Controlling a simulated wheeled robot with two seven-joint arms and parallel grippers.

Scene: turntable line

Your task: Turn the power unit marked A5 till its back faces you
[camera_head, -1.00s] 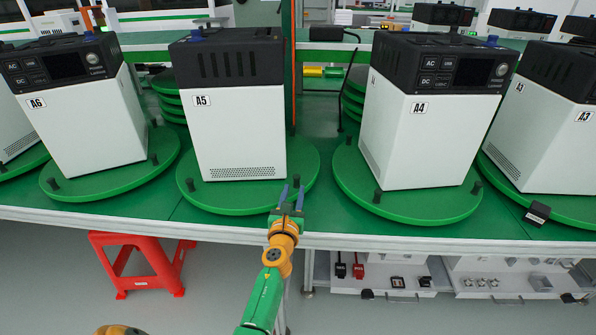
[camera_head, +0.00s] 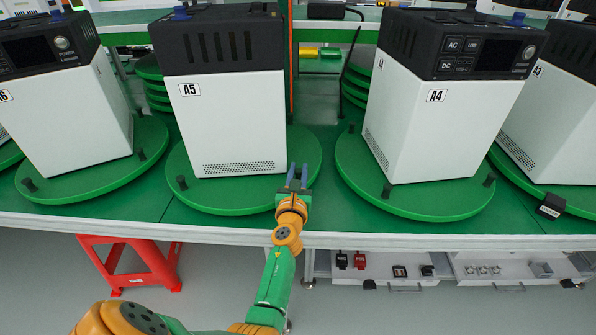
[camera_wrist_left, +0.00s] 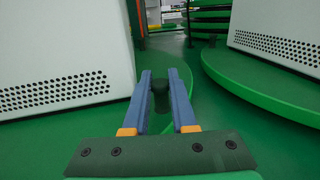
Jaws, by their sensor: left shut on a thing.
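The power unit A5 (camera_head: 230,120) stands upright on its round green turntable (camera_head: 215,202). It has a white body and a black top. The face towards me has upright slots in the black part, the A5 label and a perforated grille low down; no screen or sockets show on it. A dark peg (camera_head: 182,183) stands at the turntable's left rim. My left gripper (camera_head: 297,177) is at the right front rim, shut on another dark peg. In the left wrist view this peg (camera_wrist_left: 160,93) is between the blue fingers, beside the grille face. My right gripper is out of view.
Power unit A4 (camera_head: 435,125) stands on its turntable (camera_head: 410,203) to the right, its screen face towards me. A6 (camera_head: 65,110) is at the left, A3 (camera_head: 555,120) at the far right. A red stool (camera_head: 130,258) is under the bench.

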